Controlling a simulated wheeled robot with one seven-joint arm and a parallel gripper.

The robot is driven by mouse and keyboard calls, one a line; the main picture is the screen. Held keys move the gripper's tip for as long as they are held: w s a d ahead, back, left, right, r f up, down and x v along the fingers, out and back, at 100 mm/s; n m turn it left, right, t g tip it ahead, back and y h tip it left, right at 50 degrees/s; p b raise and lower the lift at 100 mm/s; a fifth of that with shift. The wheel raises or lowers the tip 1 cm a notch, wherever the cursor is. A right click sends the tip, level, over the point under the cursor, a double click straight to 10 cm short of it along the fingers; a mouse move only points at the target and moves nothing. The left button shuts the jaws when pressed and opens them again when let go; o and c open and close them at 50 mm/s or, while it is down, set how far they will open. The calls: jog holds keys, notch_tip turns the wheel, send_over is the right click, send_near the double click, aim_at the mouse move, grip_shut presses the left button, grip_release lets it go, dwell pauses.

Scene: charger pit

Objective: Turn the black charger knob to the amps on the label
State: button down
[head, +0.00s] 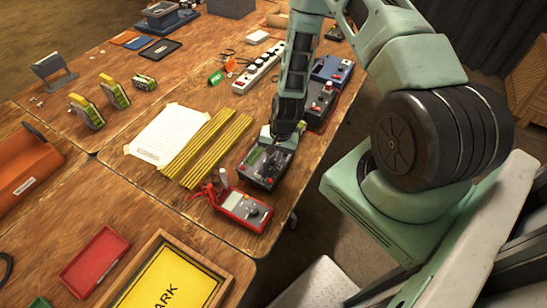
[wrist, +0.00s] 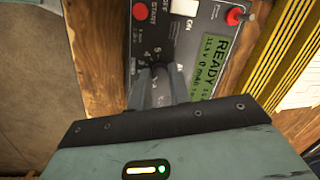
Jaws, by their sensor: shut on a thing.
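The black charger (head: 258,176) lies near the right edge of the wooden table, below my arm. No amps label is readable in either view.
A red meter-like device (head: 243,208) stands close in front of the charger. Yellow bars (head: 198,148) and a paper sheet (head: 168,136) lie to its left. Other chargers (head: 320,106) and a power strip (head: 259,68) are behind.

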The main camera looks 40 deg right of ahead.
aim_at(283, 162)
dwell(0.5)
jog(key=c, duration=1.3)
grip_release()
jog(key=shift+r, duration=0.1)
notch_tip(283, 162, up, 17)
jog(key=s+d+b, duration=0.1)
jog(key=d+b, duration=0.1)
jog(key=d, duration=0.1)
jog(key=shift+s+b, duration=0.25)
jog(key=shift+b, duration=0.05)
jog(key=shift+a, duration=0.1)
jog(key=s+a+r+n+b, duration=0.15)
jog(key=a+r+n, duration=0.25)
jog(key=a, duration=0.4)
jog(key=s+a+r+n+p, duration=0.1)
jog(key=s+a+r+n, duration=0.1)
jog(key=a+r+n, duration=0.5)
jog(key=s+a+r+n+g+h+b, duration=0.1)
jog(key=s+a+r+n, duration=0.3)
jog(key=s+a, duration=0.6)
jog(key=s+n, duration=0.2)
jog(key=s, duration=0.1)
jog(key=shift+a+n, duration=0.25)
jog(key=shift+n, duration=0.05)
